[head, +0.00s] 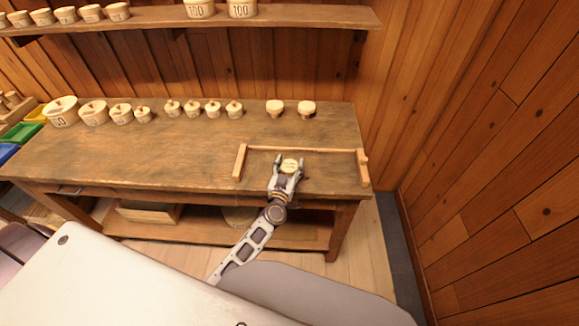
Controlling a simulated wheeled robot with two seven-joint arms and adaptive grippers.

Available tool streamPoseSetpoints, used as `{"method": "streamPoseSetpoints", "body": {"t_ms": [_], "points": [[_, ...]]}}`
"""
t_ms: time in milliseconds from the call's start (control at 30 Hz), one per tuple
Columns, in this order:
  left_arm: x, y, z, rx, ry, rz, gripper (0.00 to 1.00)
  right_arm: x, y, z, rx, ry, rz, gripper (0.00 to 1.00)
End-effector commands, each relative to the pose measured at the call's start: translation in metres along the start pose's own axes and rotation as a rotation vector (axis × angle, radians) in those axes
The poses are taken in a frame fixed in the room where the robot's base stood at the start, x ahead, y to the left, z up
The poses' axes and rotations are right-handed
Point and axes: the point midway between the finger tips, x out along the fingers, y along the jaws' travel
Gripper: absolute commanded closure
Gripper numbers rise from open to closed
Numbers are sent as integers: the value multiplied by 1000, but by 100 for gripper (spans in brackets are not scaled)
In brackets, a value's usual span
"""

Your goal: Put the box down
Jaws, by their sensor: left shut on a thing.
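My left gripper (287,170) is over the right front part of the wooden table, with its arm reaching up from below. It is shut on a small round cream-coloured box (290,165) with a pale lid top. The box is inside the area bounded by a low wooden frame (310,150), with a rail along the back and short sides left and right. The fingers hide the box's lower part, and I cannot tell whether it touches the table. My right gripper is not in view.
Several lidded round boxes (94,113) and small turned pieces (306,109) stand along the table's back (190,150). A shelf (290,16) with more boxes hangs above. Coloured bins (20,133) are at the far left. A plank wall (500,180) closes the right side. The table's middle is clear.

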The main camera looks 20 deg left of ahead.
Motion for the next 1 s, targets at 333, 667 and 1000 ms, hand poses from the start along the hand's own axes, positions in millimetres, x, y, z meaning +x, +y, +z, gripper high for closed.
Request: {"method": "streamPoseSetpoints", "body": {"t_ms": [333,667,1000], "points": [[0,0,2,-1,1,0,60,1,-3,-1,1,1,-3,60],[0,0,2,-1,0,0,17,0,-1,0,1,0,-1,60],[0,0,0,0,0,0,17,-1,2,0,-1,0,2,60]]}}
